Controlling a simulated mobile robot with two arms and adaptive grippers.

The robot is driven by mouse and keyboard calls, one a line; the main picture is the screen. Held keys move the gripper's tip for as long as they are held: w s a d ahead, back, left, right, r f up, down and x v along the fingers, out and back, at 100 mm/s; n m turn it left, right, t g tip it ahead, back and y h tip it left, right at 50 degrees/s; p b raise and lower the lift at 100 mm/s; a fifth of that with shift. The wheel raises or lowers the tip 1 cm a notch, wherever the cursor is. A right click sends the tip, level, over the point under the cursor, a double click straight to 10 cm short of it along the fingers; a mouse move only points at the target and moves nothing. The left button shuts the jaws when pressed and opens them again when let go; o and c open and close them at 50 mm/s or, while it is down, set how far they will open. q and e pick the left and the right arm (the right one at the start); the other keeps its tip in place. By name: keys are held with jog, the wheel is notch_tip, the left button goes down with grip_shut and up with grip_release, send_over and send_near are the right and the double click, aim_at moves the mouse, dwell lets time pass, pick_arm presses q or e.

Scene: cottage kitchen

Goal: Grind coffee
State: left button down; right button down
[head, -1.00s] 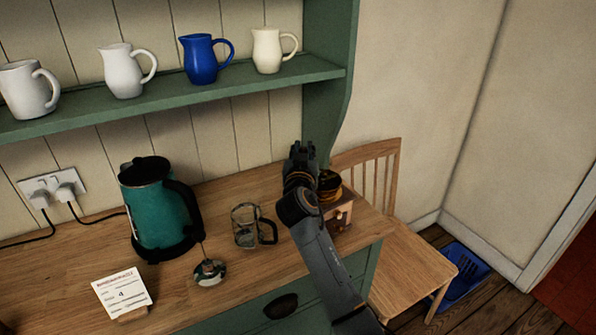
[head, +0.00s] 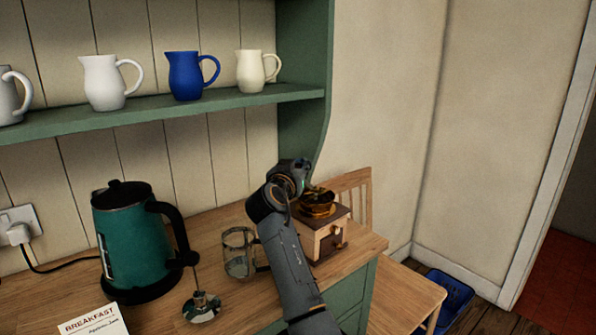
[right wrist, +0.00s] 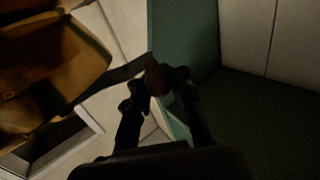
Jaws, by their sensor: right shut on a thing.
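The coffee grinder (head: 322,242) is a wooden box with a brass bowl on top and a small knob on its front. It stands near the right end of the wooden counter. My right gripper (head: 300,172) is above and behind its top. In the right wrist view, my right gripper (right wrist: 158,92) is shut on the dark red-brown knob (right wrist: 155,76) of the crank. The crank's dark arm (right wrist: 112,80) runs left from it towards the brass bowl (right wrist: 45,65). The grinder's inside is hidden. My left gripper is not in view.
A glass coffee press (head: 238,262) stands just left of my right forearm, its plunger (head: 201,306) in front. A teal kettle (head: 130,245) stands further left. A shelf (head: 150,115) with several jugs hangs above. A chair (head: 400,300) is right of the counter.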

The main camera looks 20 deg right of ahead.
jog(key=shift+d+f, duration=0.15)
jog(key=shift+f, duration=0.1)
jog(key=c, duration=1.5)
grip_release()
jog(key=o, duration=0.3)
jog(key=shift+s+r, duration=0.15)
jog(key=shift+r, duration=0.05)
jog(key=shift+o, duration=0.2)
jog(key=shift+s+a, duration=0.25)
jog(key=shift+a, duration=0.05)
jog(key=v, duration=0.6)
jog(key=shift+s+a, duration=0.15)
jog(key=shift+s, duration=0.2)
